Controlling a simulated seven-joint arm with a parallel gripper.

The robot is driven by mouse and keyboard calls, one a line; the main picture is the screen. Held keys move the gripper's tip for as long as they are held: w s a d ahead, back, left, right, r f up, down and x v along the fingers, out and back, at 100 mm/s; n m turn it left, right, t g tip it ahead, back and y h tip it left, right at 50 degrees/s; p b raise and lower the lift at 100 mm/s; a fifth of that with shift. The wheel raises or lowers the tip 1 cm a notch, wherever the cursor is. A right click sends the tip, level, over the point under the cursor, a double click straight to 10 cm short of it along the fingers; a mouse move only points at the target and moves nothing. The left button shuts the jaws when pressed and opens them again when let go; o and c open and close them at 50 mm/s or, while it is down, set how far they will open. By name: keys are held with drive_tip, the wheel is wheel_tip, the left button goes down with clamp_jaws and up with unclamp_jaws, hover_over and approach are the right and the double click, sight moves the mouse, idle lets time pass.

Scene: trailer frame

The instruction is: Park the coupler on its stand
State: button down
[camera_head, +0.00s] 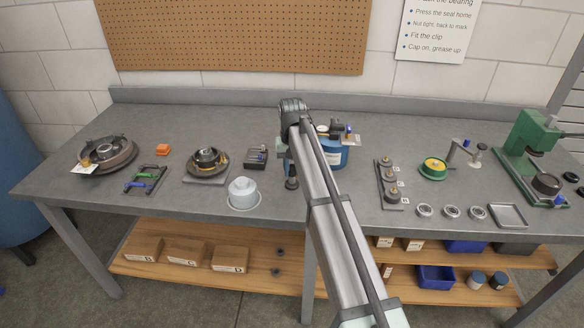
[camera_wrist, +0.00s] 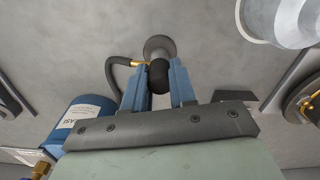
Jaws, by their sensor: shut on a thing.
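My gripper (camera_wrist: 158,80) is shut on the coupler (camera_wrist: 158,76), a dark rounded piece between the two blue fingers in the wrist view. A black hose (camera_wrist: 113,76) with a brass fitting loops from it past the left finger. Just beyond the coupler is a round grey disc (camera_wrist: 158,44), perhaps the stand's base; I cannot tell whether the coupler touches it. In the head view my gripper (camera_head: 288,166) points down over the bench, left of the blue drum (camera_head: 334,156), mostly hidden by my arm. A dark round piece (camera_head: 292,184) shows below it.
A white capped cylinder (camera_head: 242,192) stands to the left, near the front edge. A dark boxy item (camera_head: 256,158) is behind it. A hub on a plate (camera_head: 207,162) lies further left. A rack of dark parts (camera_head: 389,183) stands right of my arm.

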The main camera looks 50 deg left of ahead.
drive_tip(key=shift+f, duration=0.1)
idle(0.3)
drive_tip(key=shift+c, duration=2.2)
unclamp_jaws()
drive_tip(key=shift+r, duration=3.55)
